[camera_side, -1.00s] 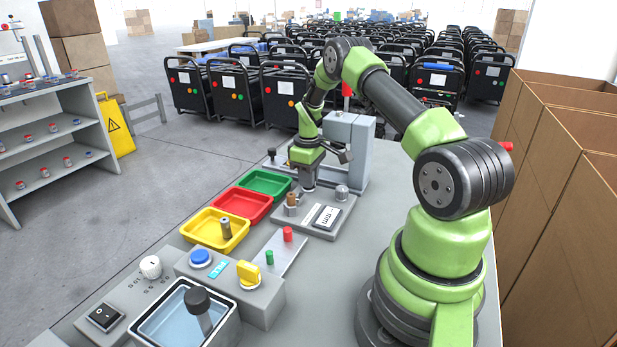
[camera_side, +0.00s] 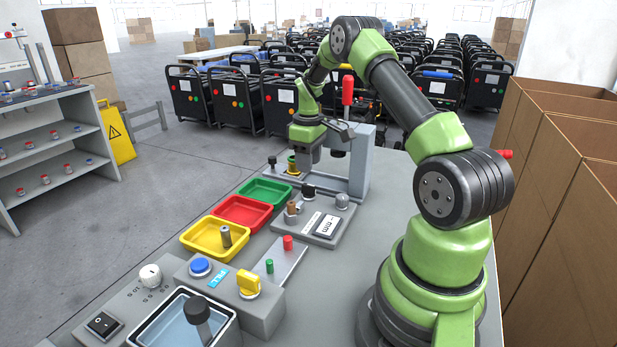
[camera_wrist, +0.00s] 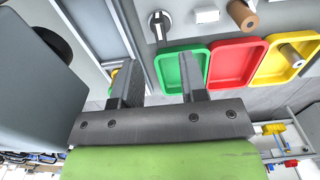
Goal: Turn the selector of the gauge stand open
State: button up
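The gauge stand (camera_side: 318,240) is a flat grey block on the bench with a white readout on top. A black knob (camera_side: 308,191), which looks like the selector, stands at its far end, and a silver knob (camera_side: 342,201) is to its right. In the wrist view a round knob with a pale bar (camera_wrist: 159,25) shows above the green tray; I cannot tell its setting for sure. My gripper (camera_side: 304,170) is above and beyond the stand, clear of the knobs. In the wrist view its two fingers (camera_wrist: 160,72) are apart with nothing between them.
A brown cylinder (camera_side: 292,208) stands on the gauge stand's left side. Green (camera_side: 250,198), red (camera_side: 222,210) and yellow (camera_side: 190,240) trays lie left of it. A grey press with a red handle (camera_side: 347,90) rises close behind my gripper. A control panel (camera_side: 262,310) is in the foreground.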

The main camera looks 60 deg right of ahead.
aim_at(308, 185)
jog(key=shift+r, duration=1.4)
jog(key=shift+r, duration=0.1)
jog(key=a+r+m+t, duration=0.2)
jog(key=a+r+t, duration=0.1)
jog(key=a+r, duration=1.2)
jog(key=s+a+r+m+t+y, duration=0.2)
jog(key=s+a+t, duration=0.2)
jog(key=s+a, duration=1)
jog(key=shift+s+a+r, duration=0.15)
jog(key=shift+s+r, duration=0.25)
jog(key=shift+s, duration=0.45)
